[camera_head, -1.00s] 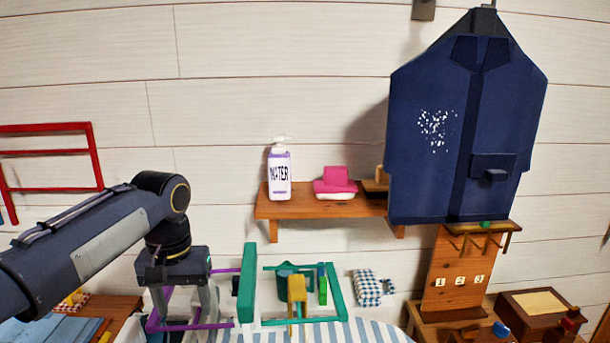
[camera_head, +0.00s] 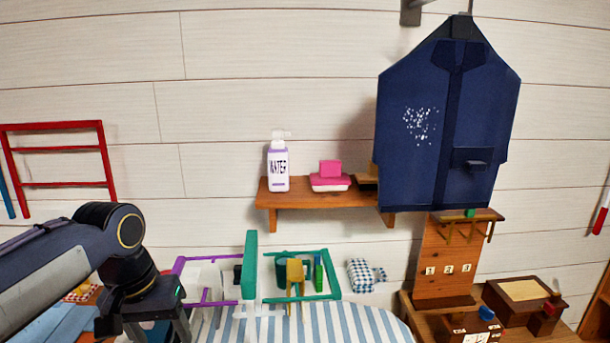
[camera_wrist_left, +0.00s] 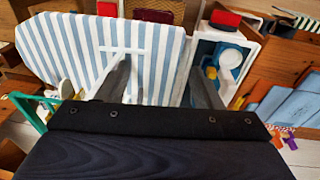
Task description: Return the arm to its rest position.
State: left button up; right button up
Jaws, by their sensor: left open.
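My left arm (camera_head: 60,265) comes in from the left in the head view, bent at the elbow, with its wrist (camera_head: 140,300) pointing down near the bottom edge. The fingertips are cut off or hidden there. In the left wrist view my left gripper (camera_wrist_left: 158,85) has its two grey fingers spread apart with nothing between them. Below them is a blue-and-white striped ironing board (camera_wrist_left: 75,45), which also shows in the head view (camera_head: 300,322). My right gripper is in neither view.
A teal and purple rack (camera_head: 250,275) stands close right of my wrist. A navy jacket (camera_head: 430,130) hangs on the wall. A red rack (camera_head: 60,150) is at left.

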pick_arm(q)
jog(key=s+d+f+t+h, duration=0.1)
jog(key=s+f+t, duration=0.1)
jog(key=s+f, duration=0.3)
jog(key=s+d+f+t+h, duration=0.1)
jog(key=s+f, duration=0.4)
jog(key=s, duration=0.6)
jog(key=shift+d+n+t+h, duration=0.2)
jog(key=shift+n+t+h, duration=0.15)
jog(key=shift+t, duration=0.35)
jog(key=shift+s, duration=0.1)
dwell(0.8)
